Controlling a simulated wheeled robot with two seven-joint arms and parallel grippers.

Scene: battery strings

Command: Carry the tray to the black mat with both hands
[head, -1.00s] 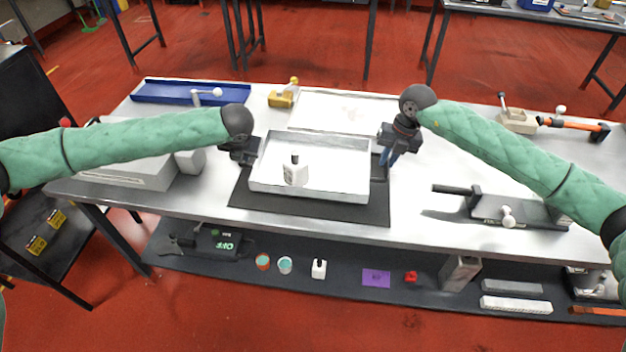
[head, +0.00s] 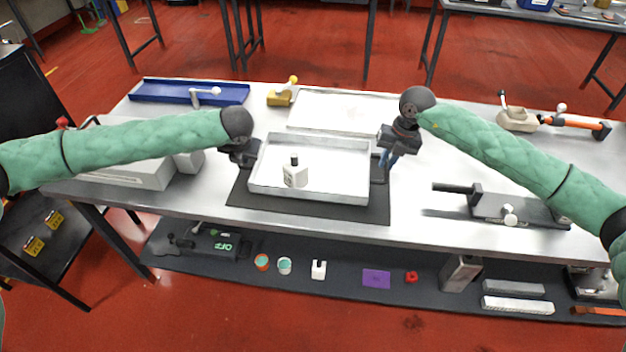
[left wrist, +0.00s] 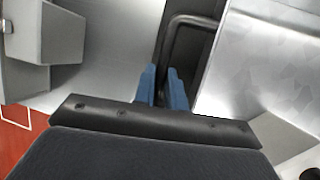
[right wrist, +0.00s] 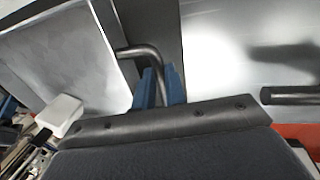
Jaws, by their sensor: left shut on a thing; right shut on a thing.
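The metal tray (head: 335,190) sits over the black mat (head: 300,210) in the middle of the table, and a small white bottle with a black cap (head: 295,176) stands upright in it. I cannot tell whether the tray touches the mat or is slightly above it. My left gripper (left wrist: 162,90) is shut on the tray's left handle (left wrist: 178,28). My right gripper (right wrist: 159,88) is shut on the tray's right handle (right wrist: 138,50). In the head view my right gripper (head: 386,160) is beside the tray's right wall; the left fingertips are hidden.
A flat white panel (head: 340,108) lies behind the tray and a blue channel (head: 180,92) at the back left. A grey block-shaped unit (head: 140,172) stands left; a dark fixture with a handle (head: 500,207) stands right. Clear table lies between the mat and that fixture.

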